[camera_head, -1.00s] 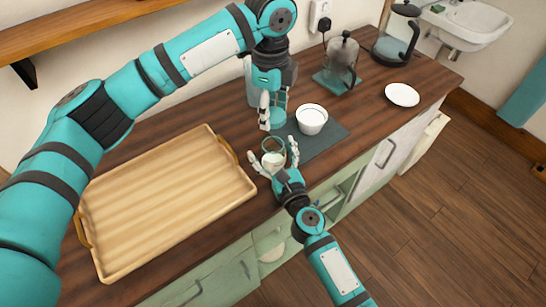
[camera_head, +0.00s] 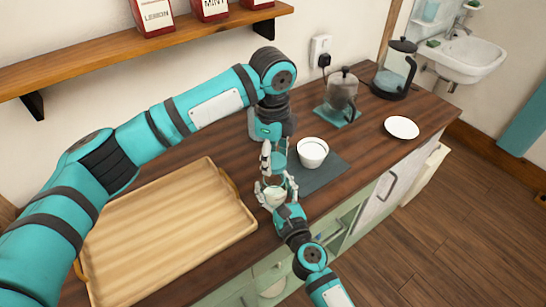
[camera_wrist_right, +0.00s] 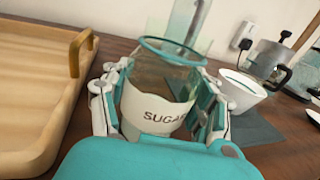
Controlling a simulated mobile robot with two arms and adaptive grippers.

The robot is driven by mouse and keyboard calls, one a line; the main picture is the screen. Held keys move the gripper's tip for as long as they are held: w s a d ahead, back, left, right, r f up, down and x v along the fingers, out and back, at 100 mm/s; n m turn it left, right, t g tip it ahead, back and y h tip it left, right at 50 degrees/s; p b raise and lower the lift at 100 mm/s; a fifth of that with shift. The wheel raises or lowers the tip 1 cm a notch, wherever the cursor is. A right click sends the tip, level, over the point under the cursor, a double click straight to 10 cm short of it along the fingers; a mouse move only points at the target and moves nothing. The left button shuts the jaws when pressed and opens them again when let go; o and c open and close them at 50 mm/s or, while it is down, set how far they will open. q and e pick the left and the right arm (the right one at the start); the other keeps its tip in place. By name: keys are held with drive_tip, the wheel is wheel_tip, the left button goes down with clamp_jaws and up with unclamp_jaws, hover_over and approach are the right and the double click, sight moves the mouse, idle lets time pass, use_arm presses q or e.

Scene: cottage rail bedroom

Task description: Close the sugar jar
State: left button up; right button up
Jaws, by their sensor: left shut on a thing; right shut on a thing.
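The sugar jar (camera_wrist_right: 160,108) is clear glass with a white "SUGAR" label and a teal rim. It stands upright by the counter's front edge, beside the tray, and also shows in the head view (camera_head: 273,196). My right gripper (camera_wrist_right: 162,112) is shut around its sides, one finger on each side. My left gripper (camera_head: 270,165) points down just above and behind the jar. It is shut on a teal piece, seemingly the lid (camera_head: 280,156), held apart from the jar. The fingers partly hide the jar's mouth in the head view.
A wooden tray (camera_head: 112,215) lies left of the jar. A white bowl (camera_head: 313,150) stands close on the right on a dark mat (camera_head: 322,172). A French press (camera_head: 342,92), kettle (camera_head: 396,72) and white plate (camera_head: 401,128) are farther right.

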sight(274, 188)
use_arm(q)
drive_tip(key=shift+f, duration=0.7)
drive_tip(key=shift+f, duration=0.1)
drive_tip(key=shift+f, duration=0.8)
drive_tip(key=shift+f, duration=0.55)
drive_tip(key=m, duration=1.1)
drive_tip(key=shift+w+d+m, duration=0.15)
drive_tip(key=shift+m, duration=0.25)
drive_tip(key=m, duration=0.6)
drive_tip(key=shift+d, duration=0.15)
drive_tip(key=m, duration=0.5)
